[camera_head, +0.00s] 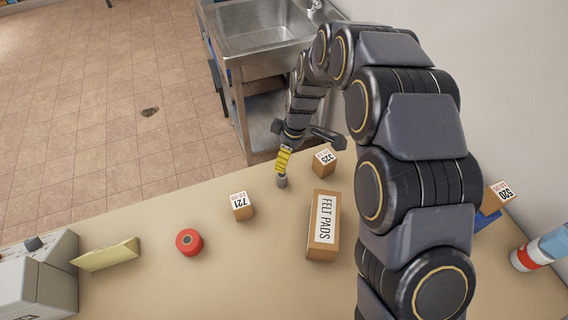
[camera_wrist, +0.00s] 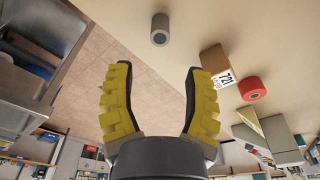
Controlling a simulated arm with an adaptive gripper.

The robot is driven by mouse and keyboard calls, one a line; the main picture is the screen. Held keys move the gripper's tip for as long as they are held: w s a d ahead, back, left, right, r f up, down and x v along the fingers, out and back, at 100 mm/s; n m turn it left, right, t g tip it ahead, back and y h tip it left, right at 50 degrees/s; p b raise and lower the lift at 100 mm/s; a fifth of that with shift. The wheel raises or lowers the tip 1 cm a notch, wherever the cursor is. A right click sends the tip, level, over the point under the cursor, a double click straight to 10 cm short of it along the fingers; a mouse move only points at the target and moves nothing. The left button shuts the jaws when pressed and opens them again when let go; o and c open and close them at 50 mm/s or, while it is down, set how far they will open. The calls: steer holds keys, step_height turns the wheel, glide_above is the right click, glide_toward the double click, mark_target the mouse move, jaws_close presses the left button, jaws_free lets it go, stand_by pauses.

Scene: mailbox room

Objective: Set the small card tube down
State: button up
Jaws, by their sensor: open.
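The small card tube (camera_head: 282,182) is a short grey cylinder on the tan table, near its far edge. My gripper (camera_head: 283,163), with yellow fingers, is directly above it in the head view. In the wrist view, the tube (camera_wrist: 160,31) shows its round end and lies ahead of the fingertips. My gripper (camera_wrist: 158,72) is open there, its two fingers spread wide with nothing between them. A gap shows between the fingertips and the tube.
Small boxes marked 325 (camera_head: 325,161) and 721 (camera_head: 241,206) stand either side of the tube. A FELT PADS box (camera_head: 323,226) is in front, a red tape roll (camera_head: 189,242) to the left. A metal sink (camera_head: 262,38) stands beyond the table.

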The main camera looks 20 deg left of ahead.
steer(key=shift+d+r, duration=0.1)
steer(key=shift+r, duration=0.35)
steer(key=s+d+r+m+h, duration=0.1)
steer(key=s+d+r+m, duration=0.3)
steer(key=d+r, duration=0.35)
steer(key=s+d+r+m, duration=0.4)
steer(key=d+r, duration=0.2)
steer(key=d, duration=0.3)
steer(key=s+d+r+m, duration=0.2)
steer(key=s+d+m, duration=0.3)
steer(key=s, duration=0.3)
steer(key=s+d+r+m+g, duration=0.1)
steer(key=s+d+r+m, duration=0.1)
steer(key=s+d+m, duration=0.3)
steer(key=s, duration=0.4)
steer(key=shift+s+d+r+g+h, duration=0.2)
steer(key=shift+d+r+g+h, duration=0.1)
steer(key=shift+d+h, duration=0.1)
